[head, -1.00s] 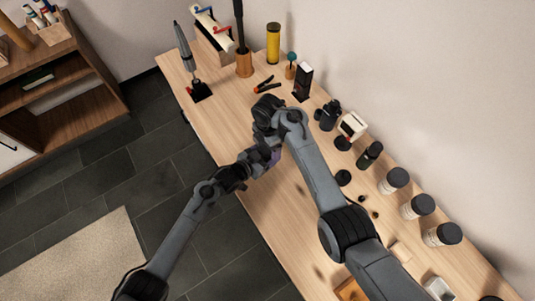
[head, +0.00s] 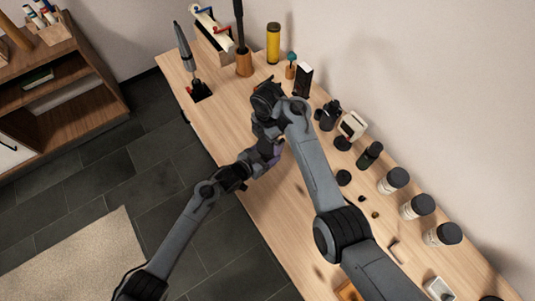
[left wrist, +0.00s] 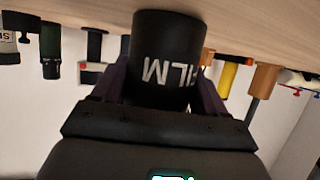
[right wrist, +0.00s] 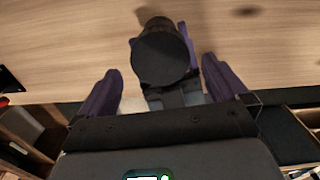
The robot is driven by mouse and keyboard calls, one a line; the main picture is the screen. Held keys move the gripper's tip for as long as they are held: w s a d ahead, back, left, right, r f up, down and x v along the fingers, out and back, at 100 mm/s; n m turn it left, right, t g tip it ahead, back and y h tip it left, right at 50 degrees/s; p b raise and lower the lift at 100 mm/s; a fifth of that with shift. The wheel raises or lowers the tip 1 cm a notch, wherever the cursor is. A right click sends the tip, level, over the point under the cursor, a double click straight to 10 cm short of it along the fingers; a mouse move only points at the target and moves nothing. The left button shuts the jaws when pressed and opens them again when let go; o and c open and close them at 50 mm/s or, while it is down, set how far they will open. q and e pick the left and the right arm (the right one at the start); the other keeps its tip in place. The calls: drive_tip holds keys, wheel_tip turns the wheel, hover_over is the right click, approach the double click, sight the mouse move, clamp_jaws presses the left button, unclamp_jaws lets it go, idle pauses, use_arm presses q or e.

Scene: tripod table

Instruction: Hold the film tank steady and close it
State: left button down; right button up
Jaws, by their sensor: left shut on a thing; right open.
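The film tank (left wrist: 168,62) is a black cylinder with white FILM lettering, upside down in the left wrist view. My left gripper (left wrist: 160,85) is shut on it, with purple fingers on both sides. In the right wrist view the tank's dark round top (right wrist: 162,55) faces my right gripper (right wrist: 165,88). Its purple fingers are open and wide apart, one on each side of the tank in the picture, with visible gaps. I cannot tell whether a lid is on the tank. In the head view the arms mostly hide it. A flat black disc (head: 343,177) lies on the table.
The wooden table (head: 222,130) carries several dark-capped bottles (head: 418,206) along its right side. Small dark pieces (head: 362,198) lie near the disc.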

sight(267, 145)
drive_tip(key=shift+r, duration=0.1)
drive_tip(key=shift+r+n, duration=1.65)
drive_tip(key=shift+n, duration=0.15)
drive_tip(key=shift+f, duration=4.05)
drive_tip(key=c, duration=1.1)
drive_tip(key=m, duration=0.3)
drive_tip(key=shift+m, duration=0.3)
drive_tip(key=o, duration=1.1)
drive_tip(key=shift+r, duration=2.3)
